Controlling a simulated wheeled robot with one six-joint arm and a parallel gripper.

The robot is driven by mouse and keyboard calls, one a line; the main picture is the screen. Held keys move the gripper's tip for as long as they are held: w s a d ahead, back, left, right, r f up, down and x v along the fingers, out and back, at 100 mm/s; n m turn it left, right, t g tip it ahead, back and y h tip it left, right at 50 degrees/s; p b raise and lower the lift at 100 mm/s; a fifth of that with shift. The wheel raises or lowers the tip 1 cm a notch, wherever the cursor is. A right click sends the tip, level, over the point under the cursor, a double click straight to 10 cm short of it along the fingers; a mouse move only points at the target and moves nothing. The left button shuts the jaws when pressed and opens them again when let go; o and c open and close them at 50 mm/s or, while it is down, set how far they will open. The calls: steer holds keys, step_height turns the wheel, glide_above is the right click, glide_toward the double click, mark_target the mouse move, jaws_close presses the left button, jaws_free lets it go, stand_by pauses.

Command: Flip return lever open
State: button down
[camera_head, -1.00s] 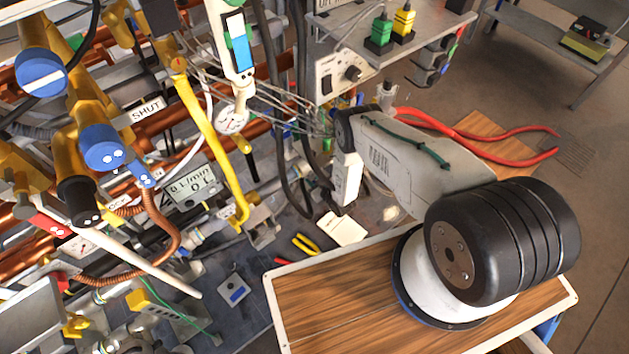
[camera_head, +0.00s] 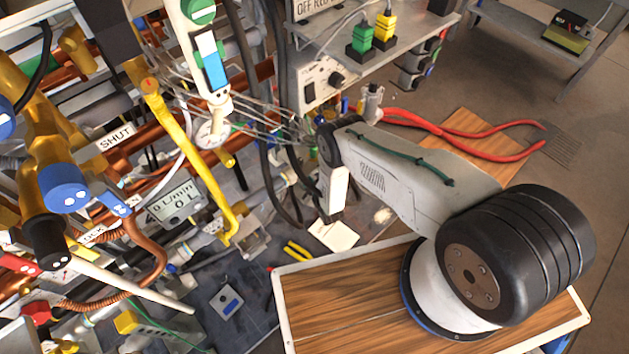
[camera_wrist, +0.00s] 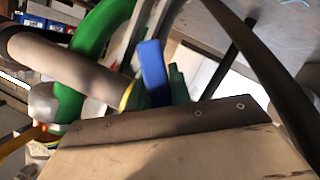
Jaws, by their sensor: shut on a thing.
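In the wrist view, my gripper (camera_wrist: 160,82) is shown close up, with a blue piece and a green piece close together above a dark screwed plate. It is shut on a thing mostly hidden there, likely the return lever. A grey-brown round bar (camera_wrist: 65,65) crosses in front of a green curved part (camera_wrist: 70,92) on the left. In the head view, a long yellow lever (camera_head: 190,150) hangs slanted from an orange pivot, beside a SHUT label (camera_head: 116,138). Which lever is the return one is unclear.
Yellow valve bodies with blue caps (camera_head: 63,187) and copper pipes crowd the left. A flow display (camera_head: 176,203) sits below the SHUT label. A grey shelf (camera_head: 415,40) carries green and yellow plugs. Red-handled pliers (camera_head: 470,142) lie on a wooden board.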

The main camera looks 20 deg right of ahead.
stand_by(0.5)
steer(key=c, duration=1.3)
jaws_free()
steer(key=shift+s+r, duration=0.1)
